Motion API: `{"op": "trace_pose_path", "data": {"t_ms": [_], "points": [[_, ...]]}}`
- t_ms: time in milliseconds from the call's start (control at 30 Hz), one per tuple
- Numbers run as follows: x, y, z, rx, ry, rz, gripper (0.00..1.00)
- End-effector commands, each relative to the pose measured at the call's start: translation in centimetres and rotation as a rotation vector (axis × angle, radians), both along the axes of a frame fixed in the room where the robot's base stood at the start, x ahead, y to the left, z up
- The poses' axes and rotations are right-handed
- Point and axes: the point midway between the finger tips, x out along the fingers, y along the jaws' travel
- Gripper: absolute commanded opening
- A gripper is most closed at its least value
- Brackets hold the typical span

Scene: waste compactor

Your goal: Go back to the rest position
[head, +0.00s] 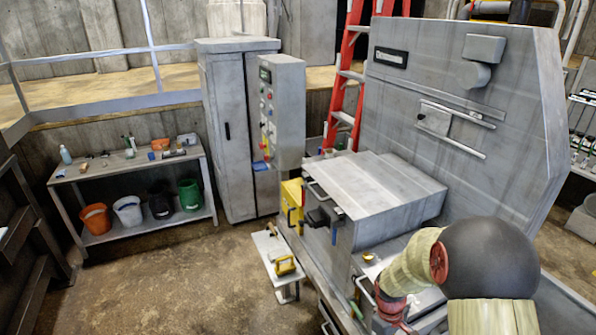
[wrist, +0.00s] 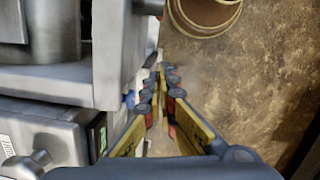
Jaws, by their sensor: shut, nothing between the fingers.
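My gripper (wrist: 163,76) shows in the wrist view with its yellow and dark fingers close together, shut and with nothing seen between them. It points along the side of the grey machine, over the brown floor. In the head view my beige arm with a dark round joint reaches in at the lower right, in front of the grey compactor (head: 455,110). The fingers cannot be made out in the head view.
Grey machine housing (wrist: 110,60) lies close left of my gripper; floor (wrist: 235,90) is open on its right. A small bench (head: 262,245), a control cabinet (head: 228,140) and a shelf table (head: 125,170) with several buckets stand left of the compactor. A red ladder (head: 344,88) stands behind.

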Motion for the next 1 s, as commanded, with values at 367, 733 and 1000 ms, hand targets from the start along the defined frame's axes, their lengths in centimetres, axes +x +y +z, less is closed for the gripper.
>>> {"op": "trace_pose_path", "data": {"t_ms": [367,733,1000], "points": [[-6.2,2.4,4.5,-0.014,0.046,-0.343,0.0],[-10.1,6.1,12.0,0.024,-0.167,-0.532,0.0],[-13.9,8.9,15.0,0.108,-0.397,-0.553,0.0]]}}
